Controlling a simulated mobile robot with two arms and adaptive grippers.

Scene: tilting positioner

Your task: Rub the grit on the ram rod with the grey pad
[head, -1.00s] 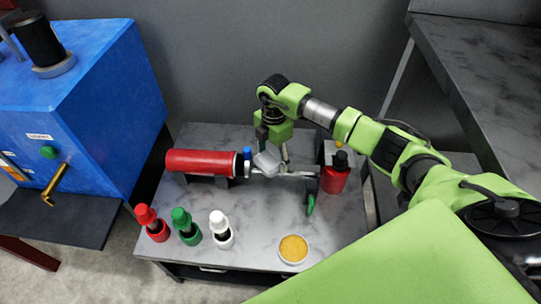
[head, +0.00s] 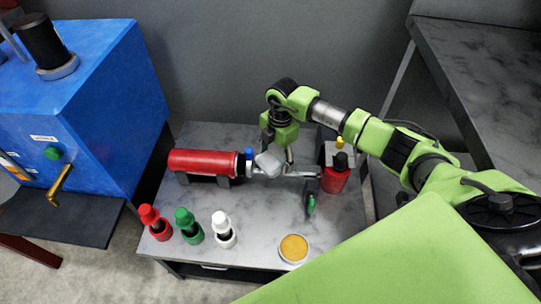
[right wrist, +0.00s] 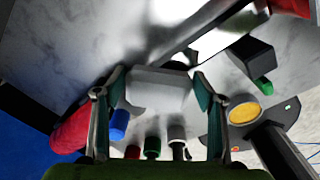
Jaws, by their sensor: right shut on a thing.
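The red ram (head: 203,162) lies level on dark supports on the grey bench. Its bright metal rod (head: 301,174) runs out to the right; in the right wrist view the rod (right wrist: 196,32) crosses the top middle. The light grey pad (head: 268,164) is at the rod near the ram's dark collar. My right gripper (head: 278,150) is shut on the pad, which shows between its fingers in the right wrist view (right wrist: 158,88). The pad hides part of the rod; I cannot make out grit or clearly see contact. My left gripper is not in view.
Red (head: 156,224), green (head: 188,227) and white (head: 223,230) bottles stand at the front left. A round tan-filled dish (head: 294,248) is at the front. A blue machine (head: 85,105) stands left.

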